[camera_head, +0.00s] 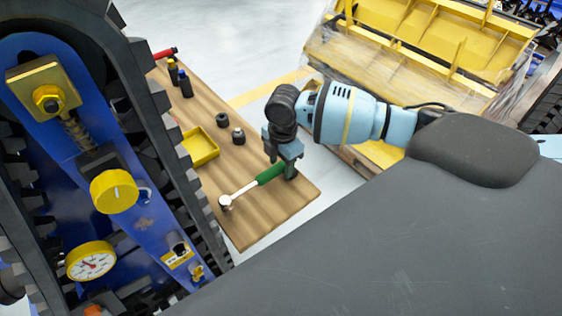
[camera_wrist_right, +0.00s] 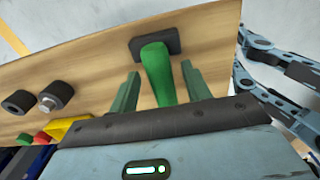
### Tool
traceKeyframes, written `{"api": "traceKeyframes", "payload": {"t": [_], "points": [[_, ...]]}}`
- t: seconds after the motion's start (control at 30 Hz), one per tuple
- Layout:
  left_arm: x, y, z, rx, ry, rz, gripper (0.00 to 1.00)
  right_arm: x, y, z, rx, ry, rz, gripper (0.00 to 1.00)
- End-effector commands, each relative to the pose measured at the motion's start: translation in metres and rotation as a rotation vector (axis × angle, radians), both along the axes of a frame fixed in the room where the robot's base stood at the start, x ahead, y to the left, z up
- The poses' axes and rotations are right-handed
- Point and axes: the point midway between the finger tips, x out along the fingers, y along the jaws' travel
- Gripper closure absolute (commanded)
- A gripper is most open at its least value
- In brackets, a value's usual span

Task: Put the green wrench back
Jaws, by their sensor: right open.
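The green wrench has a green handle (camera_head: 270,173) and a bare metal shaft and head (camera_head: 226,201). In the head view it lies on or just above the near end of the wooden table, head to the left. My right gripper (camera_head: 282,168) is over the handle end. In the right wrist view the green handle (camera_wrist_right: 158,75) lies between the two open fingers (camera_wrist_right: 160,90), with gaps on both sides. The handle's end meets a dark block (camera_wrist_right: 155,44); I cannot tell whether it rests in it. The wrench head is hidden there. My left gripper is not in view.
The wooden table (camera_head: 270,215) also holds a yellow tray (camera_head: 201,147), two dark sockets (camera_head: 238,136) and small bottles (camera_head: 185,84). A blue tracked carrier (camera_head: 60,150) stands close at its left. A yellow carrier bed (camera_head: 420,45) is at the upper right.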

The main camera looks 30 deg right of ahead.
Motion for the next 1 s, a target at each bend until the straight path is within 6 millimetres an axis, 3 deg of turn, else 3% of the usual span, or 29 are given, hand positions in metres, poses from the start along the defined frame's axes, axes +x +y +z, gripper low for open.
{"api": "traceKeyframes", "payload": {"t": [0.23, 0.7, 1.0], "points": [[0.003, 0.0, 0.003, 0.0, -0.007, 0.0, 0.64, 0.001, -0.001, 0.019, 0.001, -0.005, -0.001, 0.52], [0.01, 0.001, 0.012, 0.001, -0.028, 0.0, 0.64, -0.001, -0.003, 0.104, 0.0, -0.003, 0.001, 0.52], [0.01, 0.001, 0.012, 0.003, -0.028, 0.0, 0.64, -0.001, -0.004, 0.121, 0.0, 0.0, -0.001, 0.52]]}}
